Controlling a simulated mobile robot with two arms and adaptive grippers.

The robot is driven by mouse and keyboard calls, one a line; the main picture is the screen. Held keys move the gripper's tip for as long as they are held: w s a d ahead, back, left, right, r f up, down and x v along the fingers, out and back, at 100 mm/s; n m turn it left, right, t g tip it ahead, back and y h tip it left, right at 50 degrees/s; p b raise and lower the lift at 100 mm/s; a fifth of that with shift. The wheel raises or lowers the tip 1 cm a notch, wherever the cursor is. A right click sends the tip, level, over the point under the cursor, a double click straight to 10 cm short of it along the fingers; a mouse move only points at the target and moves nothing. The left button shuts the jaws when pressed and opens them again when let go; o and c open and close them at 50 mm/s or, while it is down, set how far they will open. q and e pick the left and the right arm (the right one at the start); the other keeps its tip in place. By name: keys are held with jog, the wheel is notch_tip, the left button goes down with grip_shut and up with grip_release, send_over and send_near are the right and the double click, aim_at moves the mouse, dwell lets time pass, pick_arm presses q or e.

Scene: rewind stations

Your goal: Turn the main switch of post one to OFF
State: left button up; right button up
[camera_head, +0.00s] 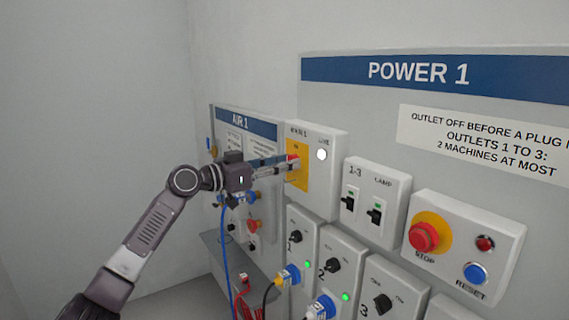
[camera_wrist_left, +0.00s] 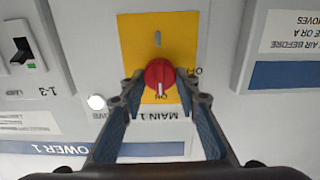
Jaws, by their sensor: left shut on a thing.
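The main switch is a red rotary knob (camera_wrist_left: 159,73) on a yellow plate (camera_wrist_left: 130,38) of the MAIN 1 box (camera_head: 330,175) on the POWER 1 panel. The left wrist view shows the panel upside down. The white mark on the knob points at the ON label; the OFF label is to the right of the knob in that view. My left gripper (camera_wrist_left: 159,88) has a finger on each side of the knob and is shut on it. In the head view the left gripper (camera_head: 292,164) reaches the box from the left and hides most of the knob. My right gripper is not in view.
Right of MAIN 1 are the 1-3 and LAMP switches (camera_head: 377,203), then a red STOP button (camera_head: 424,236) and blue RESET button (camera_head: 476,273). Outlets with plugs (camera_head: 288,276) sit below. The AIR 1 panel (camera_head: 246,124) is behind my gripper.

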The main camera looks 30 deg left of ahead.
pick_arm(q)
jog(key=shift+n, duration=0.4)
jog(key=n, duration=0.3)
jog(key=shift+a+n, duration=0.1)
jog(key=shift+n, duration=0.3)
jog(key=n+p, duration=0.5)
jog(key=n, duration=0.6)
jog(key=shift+a+n, duration=0.15)
jog(key=shift+n, duration=0.25)
jog(key=shift+f+p, duration=0.1)
jog(key=shift+p, duration=0.2)
jog(key=o, duration=1.2)
jog(key=shift+f, duration=0.1)
jog(key=shift+c, duration=0.2)
